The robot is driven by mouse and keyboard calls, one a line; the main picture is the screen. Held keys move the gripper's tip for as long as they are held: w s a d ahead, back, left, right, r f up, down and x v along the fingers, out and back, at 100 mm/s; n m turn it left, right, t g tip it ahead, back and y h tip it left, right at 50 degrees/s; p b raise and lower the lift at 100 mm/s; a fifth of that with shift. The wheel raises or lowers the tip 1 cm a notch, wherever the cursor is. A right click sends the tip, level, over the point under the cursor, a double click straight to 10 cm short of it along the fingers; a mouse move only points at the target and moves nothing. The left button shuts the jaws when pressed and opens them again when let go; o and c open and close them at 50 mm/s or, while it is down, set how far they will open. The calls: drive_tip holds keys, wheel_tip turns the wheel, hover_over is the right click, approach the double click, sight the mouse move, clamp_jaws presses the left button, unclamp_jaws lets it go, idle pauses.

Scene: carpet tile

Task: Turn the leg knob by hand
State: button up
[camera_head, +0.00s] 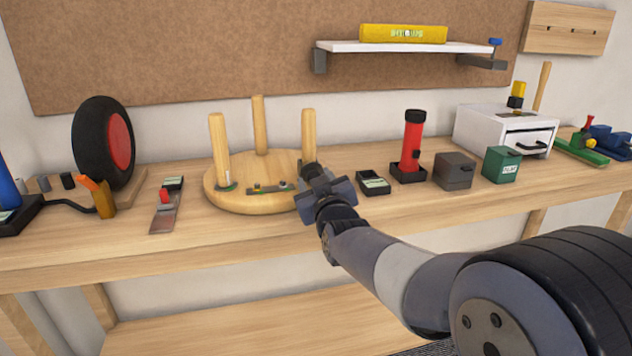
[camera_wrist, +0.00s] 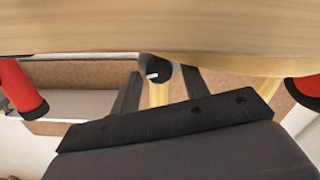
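A round wooden stool seat (camera_head: 235,199) lies upside down on the bench, its three legs pointing up. The right leg (camera_head: 308,130) stands just behind my gripper (camera_head: 313,174), which hides its foot in the head view. In the wrist view, which looks upside down, a round dark knob (camera_wrist: 159,73) with a white mark shows in front of a wooden leg (camera_wrist: 159,95). My gripper (camera_wrist: 160,78) has its two dark fingers apart, one on each side of the knob. A gap shows beside the knob, and I cannot tell how deep it sits between the fingers.
Right of my gripper stand a small black tray (camera_head: 373,183), a red flashlight (camera_head: 411,145), a grey box (camera_head: 454,171) and a green box (camera_head: 501,165). A scraper (camera_head: 164,214) and a wheel (camera_head: 100,140) are at left. The bench front edge is clear.

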drive_tip(key=shift+o, duration=0.5)
drive_tip(key=shift+s, duration=0.1)
drive_tip(key=p+v, duration=0.1)
drive_tip(key=v, duration=0.9)
drive_tip(key=shift+s, duration=0.3)
drive_tip(key=shift+d, duration=0.1)
